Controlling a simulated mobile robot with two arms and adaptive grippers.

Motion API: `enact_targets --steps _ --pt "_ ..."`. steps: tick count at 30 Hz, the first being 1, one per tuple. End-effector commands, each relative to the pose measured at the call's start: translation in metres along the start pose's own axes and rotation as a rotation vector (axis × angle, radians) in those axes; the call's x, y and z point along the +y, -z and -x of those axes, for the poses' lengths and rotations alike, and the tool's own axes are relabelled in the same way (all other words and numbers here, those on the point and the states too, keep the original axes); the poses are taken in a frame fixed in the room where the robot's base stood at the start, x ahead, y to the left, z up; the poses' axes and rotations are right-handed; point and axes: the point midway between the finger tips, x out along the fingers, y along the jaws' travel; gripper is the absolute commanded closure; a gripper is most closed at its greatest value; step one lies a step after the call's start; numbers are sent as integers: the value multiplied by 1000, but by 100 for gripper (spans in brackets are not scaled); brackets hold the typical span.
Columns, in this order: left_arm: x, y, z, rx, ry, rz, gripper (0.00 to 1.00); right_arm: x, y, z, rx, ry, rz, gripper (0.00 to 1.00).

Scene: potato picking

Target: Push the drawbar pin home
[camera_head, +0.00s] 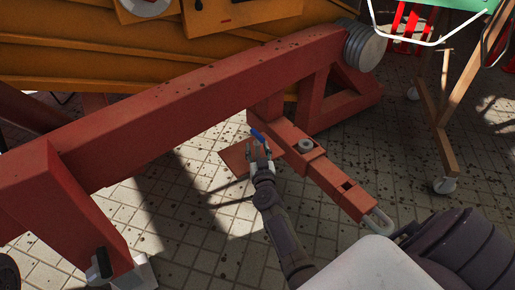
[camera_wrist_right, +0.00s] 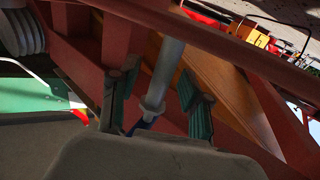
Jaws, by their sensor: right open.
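The red drawbar (camera_head: 325,172) runs from the red frame toward the lower right. A round grey piece (camera_head: 305,145) sits on its top, and a grey ring is at its end. My right gripper (camera_head: 261,152) is open beside the drawbar, left of the round piece. A small blue part (camera_head: 257,134) shows at its fingertips. In the right wrist view, a grey pin (camera_wrist_right: 168,65) with a collar lies between the spread green-padded fingers (camera_wrist_right: 160,93). A blue end below the collar is partly hidden by the gripper body. I cannot tell whether a finger touches the pin. My left gripper is out of view.
A long red beam (camera_head: 180,110) crosses above the drawbar, with grey discs (camera_head: 364,46) at its far end. A wheeled wooden stand (camera_head: 444,150) is at right. Bare tiled floor (camera_head: 190,225) lies left of my arm.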

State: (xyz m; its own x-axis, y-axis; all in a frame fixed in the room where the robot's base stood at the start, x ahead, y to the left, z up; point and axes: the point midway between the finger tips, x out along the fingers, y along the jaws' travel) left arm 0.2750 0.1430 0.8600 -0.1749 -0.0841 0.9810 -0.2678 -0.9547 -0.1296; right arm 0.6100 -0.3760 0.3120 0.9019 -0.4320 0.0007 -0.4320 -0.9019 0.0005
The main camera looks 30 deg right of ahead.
Motion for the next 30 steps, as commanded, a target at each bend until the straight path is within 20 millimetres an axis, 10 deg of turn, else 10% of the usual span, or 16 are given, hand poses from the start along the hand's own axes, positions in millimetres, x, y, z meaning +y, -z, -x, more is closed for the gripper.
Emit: enact_targets --steps 8,17,30 --pt "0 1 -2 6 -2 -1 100 0 0 -4 -1 1 0 52" --pt "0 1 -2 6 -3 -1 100 0 0 -4 -1 1 0 100" --pt "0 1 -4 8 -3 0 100 0 3 -4 -1 0 0 100"
